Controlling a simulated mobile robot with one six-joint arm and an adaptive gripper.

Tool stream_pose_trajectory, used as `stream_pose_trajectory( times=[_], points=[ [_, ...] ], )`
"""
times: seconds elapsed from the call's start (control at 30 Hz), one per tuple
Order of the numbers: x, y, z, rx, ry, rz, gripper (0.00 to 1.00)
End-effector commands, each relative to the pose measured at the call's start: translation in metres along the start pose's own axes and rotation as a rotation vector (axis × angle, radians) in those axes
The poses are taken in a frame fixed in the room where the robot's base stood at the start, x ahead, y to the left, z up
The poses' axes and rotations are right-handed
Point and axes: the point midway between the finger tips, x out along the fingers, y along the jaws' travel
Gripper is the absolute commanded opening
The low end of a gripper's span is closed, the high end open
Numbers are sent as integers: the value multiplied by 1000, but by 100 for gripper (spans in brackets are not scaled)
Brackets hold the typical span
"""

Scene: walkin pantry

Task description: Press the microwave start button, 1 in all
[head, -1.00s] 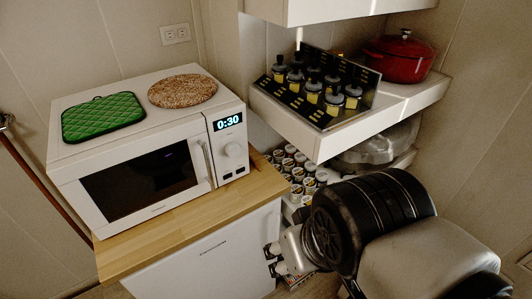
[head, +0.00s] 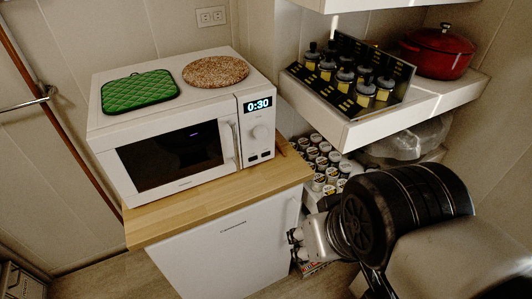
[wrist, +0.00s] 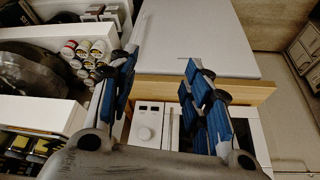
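The white microwave (head: 165,163) stands on a wooden-topped white cabinet, with its door shut and its display (head: 258,103) reading 0:30. Its control panel has a round knob (head: 260,133) with two small dark buttons (head: 259,156) below it. I cannot tell from their markings which one is start. The panel (wrist: 148,133) also shows in the wrist view between my fingers, low in the picture. My gripper (head: 297,246) is below and right of the panel, beside the cabinet's front right edge, touching nothing I can see. In the wrist view my gripper (wrist: 158,68) is open and empty, its blue-padded fingers spread.
The wooden top (head: 215,200) is bare in front. Right of it, shelves hold a bottle rack (head: 350,75), a red pot (head: 440,50) and several jars (head: 325,160).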

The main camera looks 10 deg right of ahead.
Motion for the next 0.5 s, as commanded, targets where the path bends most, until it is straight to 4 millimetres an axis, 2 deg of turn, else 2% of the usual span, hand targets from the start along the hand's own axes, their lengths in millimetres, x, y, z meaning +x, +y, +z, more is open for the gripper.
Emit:
stream_pose_trajectory(
  times=[0.07, 0.5],
  points=[
    [0, 0, 0, 0, 0, 0, 37],
    [0, 0, 0, 0, 0, 0, 7]
  ],
)
